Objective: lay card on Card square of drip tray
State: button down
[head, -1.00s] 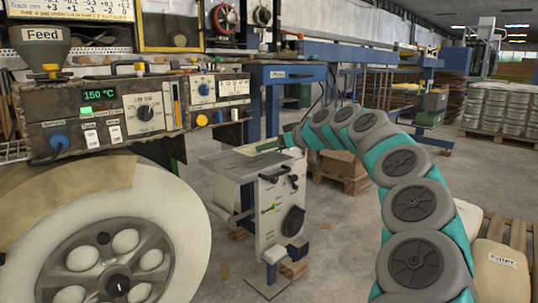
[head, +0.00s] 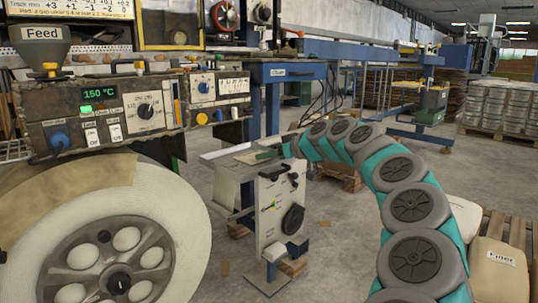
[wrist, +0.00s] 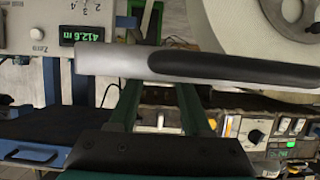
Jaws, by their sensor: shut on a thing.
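My gripper (head: 270,154) is low over the flat grey top (head: 218,157) of a small cream stand, which I take to be the drip tray. No marked Card square is clearly visible.
The stand's front (head: 280,210) carries a black knob. A large white roll (head: 125,245) and a control panel (head: 130,105) fill the left. A blue bench (head: 290,72) is behind. A sack (head: 497,265) lies at right. Floor between is open.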

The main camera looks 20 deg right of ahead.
jog(key=shift+f, duration=0.25)
jog(key=shift+c, duration=1.8)
grip_release()
jog(key=shift+r, duration=0.1)
jog(key=shift+r, duration=0.1)
jog(key=shift+r, duration=0.25)
jog(key=b+v, duration=0.1)
jog(key=v, duration=1)
jog(key=shift+s+d, duration=0.2)
jog(key=shift+s, duration=0.2)
